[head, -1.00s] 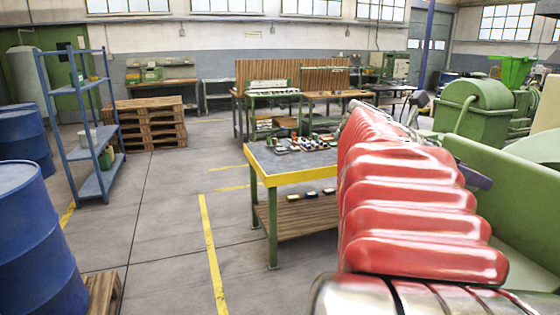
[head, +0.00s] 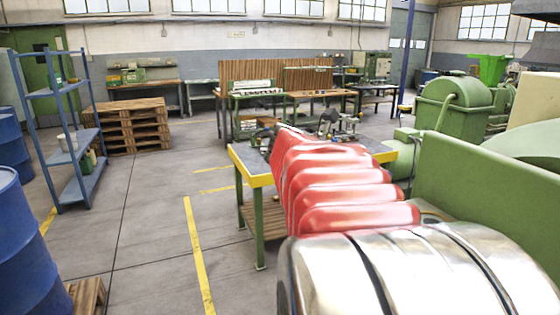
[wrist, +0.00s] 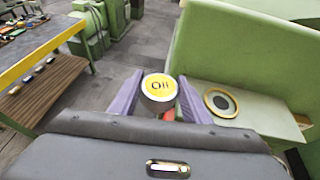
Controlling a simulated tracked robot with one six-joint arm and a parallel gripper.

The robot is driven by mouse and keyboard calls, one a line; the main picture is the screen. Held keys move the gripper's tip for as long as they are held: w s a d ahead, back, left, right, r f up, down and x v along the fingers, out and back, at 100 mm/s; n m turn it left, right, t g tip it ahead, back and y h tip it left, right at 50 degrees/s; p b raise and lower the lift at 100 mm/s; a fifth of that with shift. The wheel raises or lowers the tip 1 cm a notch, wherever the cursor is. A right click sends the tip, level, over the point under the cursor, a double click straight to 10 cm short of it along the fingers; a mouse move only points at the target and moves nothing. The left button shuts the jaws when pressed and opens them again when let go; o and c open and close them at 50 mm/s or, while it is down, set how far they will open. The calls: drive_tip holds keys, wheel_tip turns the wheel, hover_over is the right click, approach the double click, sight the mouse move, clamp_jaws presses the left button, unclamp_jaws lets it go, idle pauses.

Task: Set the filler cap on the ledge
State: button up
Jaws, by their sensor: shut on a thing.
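The filler cap (wrist: 158,86) is a short metal cylinder with a yellow top reading "Oil". In the wrist view it sits upright between the two purple fingers of my gripper (wrist: 158,92), which is shut on it. The ledge (wrist: 262,113) is a pale green shelf low on a green machine, right of the cap and apart from it. A round dark opening with a pale ring (wrist: 221,102) lies in the ledge's near left part. In the head view my red arm hides the cap, and only a little of the ledge shows.
The green machine's wall (head: 480,190) rises behind the ledge. A yellow-edged workbench (head: 255,170) with small parts on top stands to the left. Blue drums (head: 30,245) and a blue shelf rack (head: 75,150) are farther left. The floor between is clear.

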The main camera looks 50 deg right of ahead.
drive_tip(key=w+a+f+n+t, duration=0.35)
drive_tip(key=w+a+f, duration=0.2)
drive_tip(key=w, duration=0.35)
drive_tip(key=w+a+f+n+t+y, duration=0.1)
drive_tip(key=w+a+f+n+t, duration=0.25)
drive_tip(key=w+a, duration=0.45)
drive_tip(key=w+a+f+n+t, duration=0.2)
drive_tip(key=w+a+f+t, duration=0.25)
drive_tip(key=w, duration=0.45)
drive_tip(key=w+a+f+n+t+y, duration=0.1)
drive_tip(key=a+f, duration=0.4)
drive_tip(key=a, duration=0.5)
drive_tip(key=w+a+f+n+t+y, duration=0.2)
drive_tip(key=a+f+n+y, duration=0.2)
drive_tip(key=a, duration=0.6)
drive_tip(key=w+a+f+n+t+y, duration=0.2)
drive_tip(key=a+f+n+y, duration=0.1)
drive_tip(key=a+f, duration=0.4)
drive_tip(key=a, duration=0.3)
drive_tip(key=shift+a+f+n, duration=0.15)
drive_tip(key=shift+f+n, duration=0.25)
drive_tip(key=shift+s, duration=0.1)
